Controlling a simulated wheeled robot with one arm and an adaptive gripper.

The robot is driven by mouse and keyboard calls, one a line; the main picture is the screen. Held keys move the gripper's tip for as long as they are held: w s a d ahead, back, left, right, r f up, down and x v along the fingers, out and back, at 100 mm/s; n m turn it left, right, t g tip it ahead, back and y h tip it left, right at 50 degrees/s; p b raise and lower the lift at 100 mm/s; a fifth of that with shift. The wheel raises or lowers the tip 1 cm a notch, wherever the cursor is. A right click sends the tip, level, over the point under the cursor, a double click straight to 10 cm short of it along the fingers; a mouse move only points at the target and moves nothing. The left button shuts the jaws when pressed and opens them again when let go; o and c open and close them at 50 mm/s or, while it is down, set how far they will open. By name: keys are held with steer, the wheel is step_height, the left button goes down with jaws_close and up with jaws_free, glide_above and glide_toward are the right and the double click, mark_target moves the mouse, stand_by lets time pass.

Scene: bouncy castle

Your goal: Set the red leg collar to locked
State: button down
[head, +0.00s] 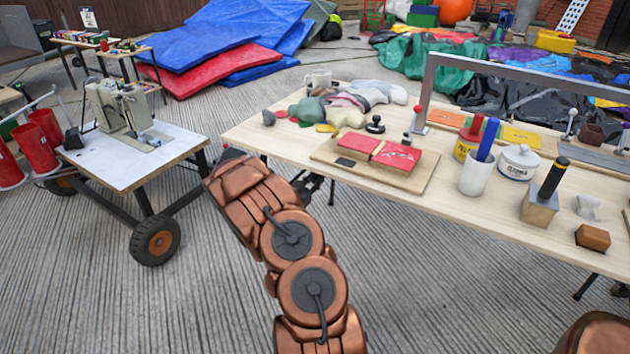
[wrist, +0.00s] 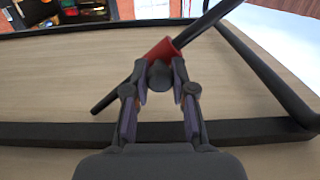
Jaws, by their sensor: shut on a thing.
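The red leg collar (wrist: 165,50) shows in the wrist view, around a dark slanting rod (wrist: 205,25) that runs from lower left to upper right. My gripper (wrist: 158,72) is shut on a dark rounded knob (wrist: 159,76) right beside the collar. The fingers press on it from both sides and hide part of the collar. I cannot tell from the picture whether the collar is locked. In the head view my arm reaches to the front edge of the wooden table (head: 245,135), and the collar is not visible there.
A dark frame bar (wrist: 250,131) crosses behind my fingers in the wrist view, close to them. In the head view, a wheeled cart (head: 100,165) with a sewing machine (head: 125,108) stands left of my arm. Open concrete floor lies between.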

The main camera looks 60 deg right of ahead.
steer(key=w+f, duration=0.4)
steer(key=w, duration=0.1)
steer(key=shift+w+f, duration=0.25)
steer(key=shift+f, duration=0.05)
steer(key=shift+a, duration=0.1)
steer(key=c, duration=1)
jaws_free()
steer(key=shift+f, duration=0.15)
steer(key=shift+o, duration=0.2)
steer(key=a, duration=1.2)
steer(key=shift+s, duration=0.2)
